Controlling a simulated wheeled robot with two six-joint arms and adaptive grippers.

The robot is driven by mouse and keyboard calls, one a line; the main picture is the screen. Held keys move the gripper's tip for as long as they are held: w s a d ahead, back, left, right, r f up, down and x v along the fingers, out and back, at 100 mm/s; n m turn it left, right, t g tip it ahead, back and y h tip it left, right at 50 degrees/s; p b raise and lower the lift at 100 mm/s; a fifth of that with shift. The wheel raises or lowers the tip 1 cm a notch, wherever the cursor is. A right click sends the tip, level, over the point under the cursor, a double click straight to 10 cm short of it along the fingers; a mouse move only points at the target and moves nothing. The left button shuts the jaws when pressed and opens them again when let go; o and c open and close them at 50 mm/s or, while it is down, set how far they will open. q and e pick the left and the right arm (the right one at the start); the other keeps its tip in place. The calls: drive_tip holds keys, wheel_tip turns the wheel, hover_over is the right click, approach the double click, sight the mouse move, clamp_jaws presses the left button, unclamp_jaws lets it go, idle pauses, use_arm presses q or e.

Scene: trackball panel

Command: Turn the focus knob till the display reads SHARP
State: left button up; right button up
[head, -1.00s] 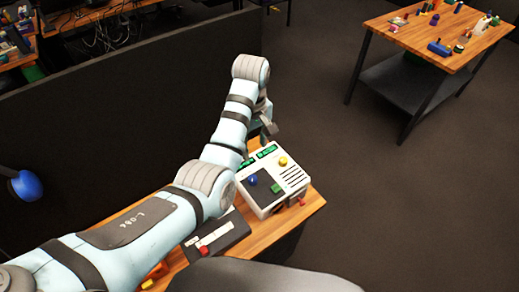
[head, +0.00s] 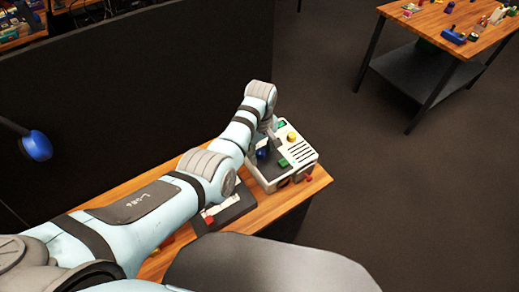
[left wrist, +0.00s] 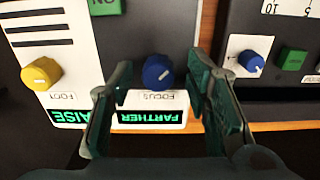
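The focus knob is the blue knob (left wrist: 158,72) with a FOCUS label under it, on a pale panel. It also shows in the head view (head: 262,154), beside my gripper. The green display (left wrist: 152,117) reads FARTHER, upside down in the left wrist view. My left gripper (left wrist: 160,78) is open, one finger on each side of the knob, with visible gaps in this view. Whether the fingertips are level with the knob, I cannot tell. In the head view the gripper (head: 269,132) is over the panel's back left part. My right gripper is not in view.
A yellow knob (left wrist: 41,73) with a RAISE display (left wrist: 73,119) and a green button (left wrist: 104,6) share the panel. A second dark panel (left wrist: 250,25) with another blue knob (left wrist: 250,61) stands close beside it. A dark partition (head: 130,100) runs behind the wooden bench (head: 262,214).

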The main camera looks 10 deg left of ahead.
use_arm(q)
drive_tip(key=c, duration=1)
clamp_jaws()
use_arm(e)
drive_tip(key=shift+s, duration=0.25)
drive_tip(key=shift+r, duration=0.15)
